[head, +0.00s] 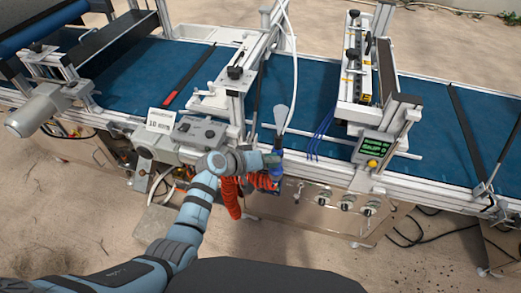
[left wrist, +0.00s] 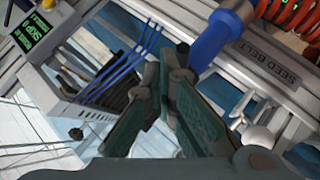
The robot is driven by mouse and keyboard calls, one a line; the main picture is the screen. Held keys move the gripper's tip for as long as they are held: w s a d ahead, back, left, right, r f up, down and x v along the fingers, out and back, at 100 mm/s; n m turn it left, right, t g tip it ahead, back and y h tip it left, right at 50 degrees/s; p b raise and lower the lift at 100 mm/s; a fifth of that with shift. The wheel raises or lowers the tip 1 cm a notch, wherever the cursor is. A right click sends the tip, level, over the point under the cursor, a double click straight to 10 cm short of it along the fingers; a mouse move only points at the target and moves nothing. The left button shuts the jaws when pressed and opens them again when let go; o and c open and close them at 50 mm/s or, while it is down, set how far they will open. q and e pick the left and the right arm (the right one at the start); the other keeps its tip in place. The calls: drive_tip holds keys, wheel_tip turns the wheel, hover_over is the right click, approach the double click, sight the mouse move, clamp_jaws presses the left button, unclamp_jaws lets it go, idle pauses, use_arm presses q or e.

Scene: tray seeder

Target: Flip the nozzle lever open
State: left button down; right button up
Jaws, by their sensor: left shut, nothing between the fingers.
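My right gripper is not in view.
An orange coiled hose (head: 232,197) hangs beside my left gripper. A "SEED BELT" label (left wrist: 271,63) marks the rail, with silver fittings (left wrist: 256,128) nearby. Blue tubes (head: 321,132) and a green display (head: 374,149) are to the right. Several knobs line the front panel (head: 310,196).

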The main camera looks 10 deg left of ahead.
use_arm(q)
drive_tip(key=shift+w, duration=0.15)
idle(0.7)
drive_tip(key=shift+w+a+b, duration=0.35)
drive_tip(key=shift+w+b, duration=0.25)
drive_tip(key=w+r+p+v, duration=0.1)
drive_tip(key=p+v, duration=0.3)
drive_tip(key=v, duration=0.8)
drive_tip(key=shift+w+a+r, duration=0.2)
drive_tip(key=shift+a+r, duration=0.2)
drive_tip(key=shift+a, duration=0.15)
